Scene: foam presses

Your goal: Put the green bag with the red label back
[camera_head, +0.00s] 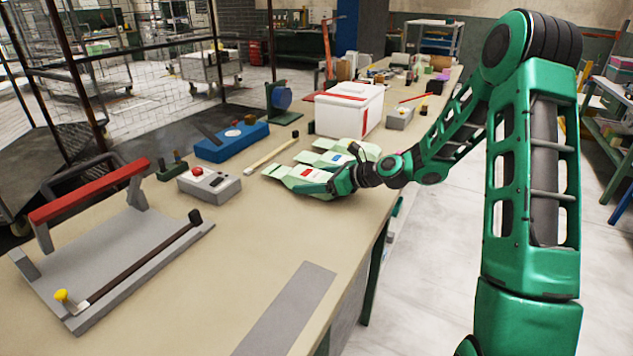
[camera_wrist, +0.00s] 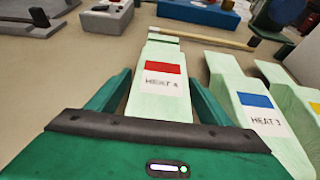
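The green bag with the red label (camera_wrist: 166,103), marked HEAT 4, lies flat on the workbench with its long side pointing away from me in the wrist view. In the head view the same bag (camera_head: 284,172) is the nearest of the pale green bags. My gripper (camera_wrist: 158,78) is open, with one green finger on each side of the bag's near part. I cannot tell whether the fingers touch it. In the head view my gripper (camera_head: 318,187) is low over the bag's right end and hides part of it.
A green bag with a blue label (camera_wrist: 234,84) lies close on the right, with another green bag (camera_wrist: 280,78) beyond it. A wooden stick (camera_head: 270,155), a grey box with a red button (camera_head: 215,185) and a white box with red edges (camera_head: 345,115) stand nearby.

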